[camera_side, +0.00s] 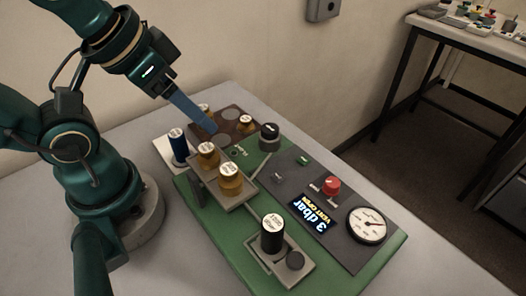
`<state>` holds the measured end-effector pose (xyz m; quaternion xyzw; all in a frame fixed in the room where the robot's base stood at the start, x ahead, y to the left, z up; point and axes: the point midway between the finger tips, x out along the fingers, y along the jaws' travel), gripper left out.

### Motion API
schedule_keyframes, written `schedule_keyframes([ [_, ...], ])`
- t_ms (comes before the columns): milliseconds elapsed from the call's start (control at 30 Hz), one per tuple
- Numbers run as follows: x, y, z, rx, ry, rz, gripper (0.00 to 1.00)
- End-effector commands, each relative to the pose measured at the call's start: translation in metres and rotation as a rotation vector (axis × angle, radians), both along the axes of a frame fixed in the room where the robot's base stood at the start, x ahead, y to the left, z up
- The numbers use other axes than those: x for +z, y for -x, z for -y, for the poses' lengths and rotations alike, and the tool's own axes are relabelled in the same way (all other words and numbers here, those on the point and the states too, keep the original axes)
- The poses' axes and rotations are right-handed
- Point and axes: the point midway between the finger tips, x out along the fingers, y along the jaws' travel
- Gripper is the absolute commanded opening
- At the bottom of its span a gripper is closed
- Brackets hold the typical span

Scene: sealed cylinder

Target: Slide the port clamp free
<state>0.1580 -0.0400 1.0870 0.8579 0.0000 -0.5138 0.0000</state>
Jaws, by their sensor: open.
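I cannot tell for certain which part is the port clamp. A small pale fitting (278,175) sits on the dark panel. My gripper (207,126) has blue fingers and points down over the brown tray at the back, behind the raised amber jars. It is apart from the black cylinder and holds nothing I can see; the gap between its fingers is hard to make out.
Amber jars (230,177) stand on a raised grey rack (240,203). A brown tray (260,126), a dark blue cylinder (179,145) and a black knob-like part (269,135) are nearby.

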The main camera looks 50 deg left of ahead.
Motion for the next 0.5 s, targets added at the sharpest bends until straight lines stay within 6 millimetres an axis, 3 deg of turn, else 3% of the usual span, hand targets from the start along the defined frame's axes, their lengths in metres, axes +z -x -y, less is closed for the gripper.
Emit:
schedule_keyframes([
  [167, 0.0, 0.002, 0.0, -0.061, -0.033, -0.009, 0.61],
  [267, 0.011, -0.003, 0.0, -0.158, -0.084, 0.006, 0.61],
  [500, 0.035, -0.028, 0.024, -0.581, -0.231, -0.041, 0.61],
])
